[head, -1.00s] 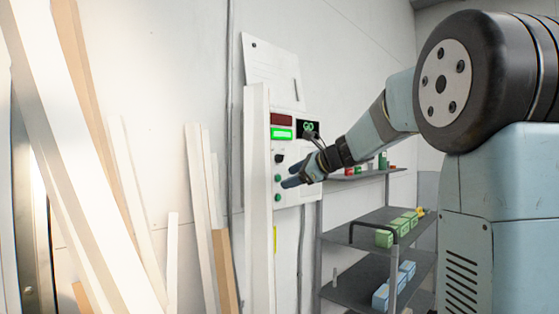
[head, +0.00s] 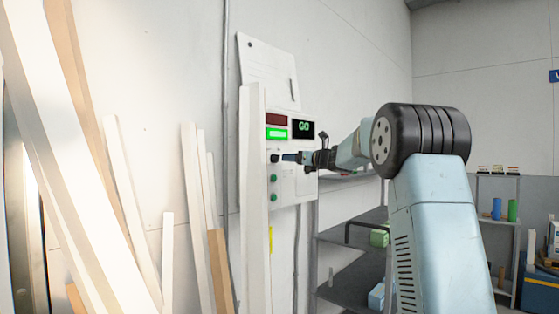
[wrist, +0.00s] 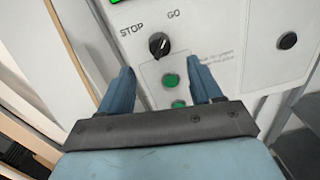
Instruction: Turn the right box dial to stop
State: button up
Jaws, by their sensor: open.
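A white control box (head: 295,187) hangs on the wall, with a lit green lamp, a dark red lamp and a display reading GO (head: 303,127). Its black dial (head: 275,158) sits above two green buttons. In the wrist view the dial (wrist: 159,45) shows between the STOP label on the left and the GO label on the right; its pale mark seems turned toward GO. My gripper (wrist: 160,72) is open, with the dial framed just beyond and between its two blue fingers. In the head view my gripper (head: 288,157) is close to the dial; contact cannot be told.
Green buttons (wrist: 171,80) lie just below the dial, and a black round knob (wrist: 287,40) is to the right. A white post (head: 253,190) stands close left of the box, with leaning planks (head: 195,200) farther left. Dark shelves (head: 350,270) stand below right.

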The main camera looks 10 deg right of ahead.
aim_at(279, 158)
jog(key=x, duration=0.8)
jog(key=c, duration=1)
